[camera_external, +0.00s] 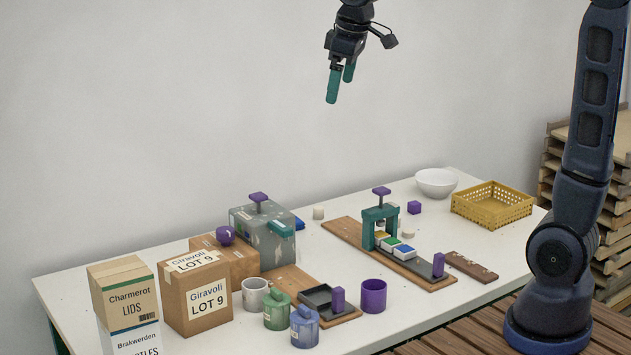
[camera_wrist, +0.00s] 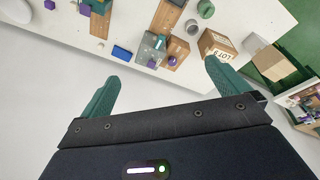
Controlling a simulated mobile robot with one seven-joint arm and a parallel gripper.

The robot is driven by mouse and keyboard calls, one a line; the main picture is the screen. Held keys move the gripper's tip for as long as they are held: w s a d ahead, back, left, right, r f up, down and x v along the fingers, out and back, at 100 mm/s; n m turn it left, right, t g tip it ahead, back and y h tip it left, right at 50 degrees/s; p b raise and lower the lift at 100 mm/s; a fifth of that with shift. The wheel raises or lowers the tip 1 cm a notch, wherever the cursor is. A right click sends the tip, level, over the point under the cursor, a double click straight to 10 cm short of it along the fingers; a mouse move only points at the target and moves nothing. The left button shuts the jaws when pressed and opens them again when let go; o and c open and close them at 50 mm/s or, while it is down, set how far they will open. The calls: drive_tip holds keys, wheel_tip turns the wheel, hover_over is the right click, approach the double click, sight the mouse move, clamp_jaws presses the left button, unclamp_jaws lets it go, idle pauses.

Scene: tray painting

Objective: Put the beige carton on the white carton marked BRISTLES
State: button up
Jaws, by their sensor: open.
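The beige carton (camera_external: 129,296), marked Charmerot LIDS, stands upright at the near left of the table in the external view. It rests on top of the white carton (camera_external: 137,341), marked Brakwerden with a word ending in TLES; its lower part is cut off by the frame. The beige carton also shows at the right of the wrist view (camera_wrist: 269,62). My gripper (camera_external: 340,86) is open and empty, high above the back of the table and far from both cartons. Its two teal fingers (camera_wrist: 166,88) are spread in the wrist view, with nothing between them.
A brown LOT 9 carton (camera_external: 207,300) stands just right of the stack. Beyond it are a grey box (camera_external: 270,237), mugs, a purple cup (camera_external: 373,295) and a teal press (camera_external: 379,228). A yellow basket (camera_external: 492,205) and white bowl (camera_external: 436,183) stand far right. The air around my gripper is clear.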

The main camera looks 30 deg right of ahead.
drive_tip(key=s+d+f+m+t, duration=0.1)
drive_tip(key=s+d+f+m, duration=0.3)
drive_tip(key=s+d, duration=0.6)
drive_tip(key=s+d+f+m+t, duration=0.1)
drive_tip(key=s+d+f+m, duration=0.2)
drive_tip(key=s+d, duration=0.7)
drive_tip(key=shift+s+d+f+m+h, duration=0.35)
drive_tip(key=shift+d+f+m, duration=0.1)
drive_tip(key=shift+d, duration=0.5)
